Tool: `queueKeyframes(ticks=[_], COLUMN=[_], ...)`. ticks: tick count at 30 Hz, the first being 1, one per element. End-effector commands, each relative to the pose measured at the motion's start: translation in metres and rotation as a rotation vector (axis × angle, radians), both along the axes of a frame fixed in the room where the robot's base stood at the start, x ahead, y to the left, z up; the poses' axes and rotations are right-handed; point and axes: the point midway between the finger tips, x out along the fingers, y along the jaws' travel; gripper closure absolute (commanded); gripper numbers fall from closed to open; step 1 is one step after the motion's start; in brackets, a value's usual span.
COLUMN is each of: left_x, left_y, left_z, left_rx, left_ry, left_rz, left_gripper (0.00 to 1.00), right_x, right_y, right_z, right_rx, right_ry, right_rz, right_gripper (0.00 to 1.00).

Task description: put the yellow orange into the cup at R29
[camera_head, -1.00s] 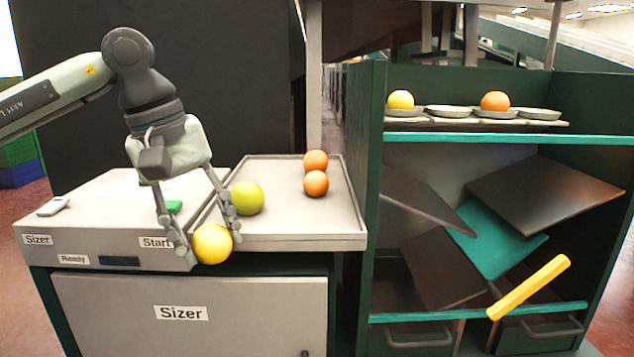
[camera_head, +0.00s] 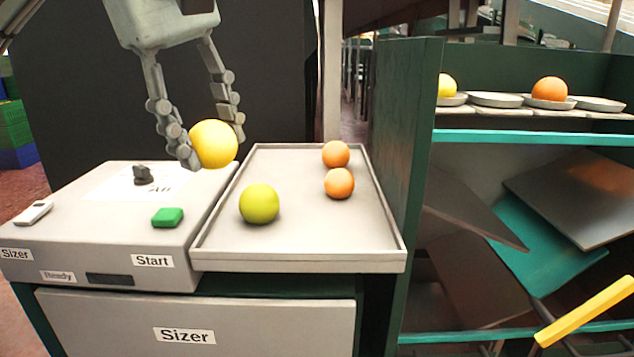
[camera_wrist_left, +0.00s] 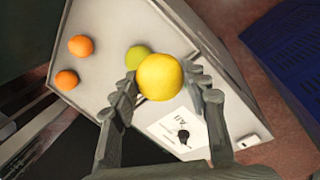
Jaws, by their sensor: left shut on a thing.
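My left gripper (camera_head: 208,142) is shut on the yellow orange (camera_head: 214,144) and holds it in the air above the sizer, near the left edge of the tray. The yellow orange also shows between the fingers in the left wrist view (camera_wrist_left: 160,77). Several shallow cups (camera_head: 496,99) stand in a row on the shelf at the right. One cup holds a yellow fruit (camera_head: 447,86) and another holds an orange one (camera_head: 549,89); others are empty. No label R29 is readable. My right gripper is in neither view.
The tray (camera_head: 300,262) holds a yellow-green fruit (camera_head: 259,203) and two orange ones (camera_head: 339,183). The sizer (camera_head: 110,262) has a green button (camera_head: 168,217) and a black knob (camera_head: 146,174). A dark green upright panel (camera_head: 408,150) stands between the tray and the shelf.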

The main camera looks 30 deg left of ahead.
Motion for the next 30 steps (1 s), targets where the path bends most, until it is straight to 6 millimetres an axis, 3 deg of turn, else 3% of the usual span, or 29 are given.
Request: queueKeyframes(ticks=[11, 20, 25, 30], left_x=[0.025, 0.064, 0.094, 0.107], left_y=[-0.010, -0.026, -0.038, -0.043], left_z=[-0.019, -0.046, -0.064, -0.070], left_rx=[0.001, 0.000, -0.001, 0.000], left_ry=[0.008, 0.004, 0.004, 0.000], left_rz=[0.002, 0.002, 0.001, 0.003], left_gripper=[0.85, 0.85, 0.85, 0.85], right_x=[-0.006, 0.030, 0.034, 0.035], right_y=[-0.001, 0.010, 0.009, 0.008], right_z=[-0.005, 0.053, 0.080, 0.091], right_rx=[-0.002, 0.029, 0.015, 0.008], right_ry=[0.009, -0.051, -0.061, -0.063], right_rz=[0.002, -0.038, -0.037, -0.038], right_gripper=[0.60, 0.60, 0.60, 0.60])
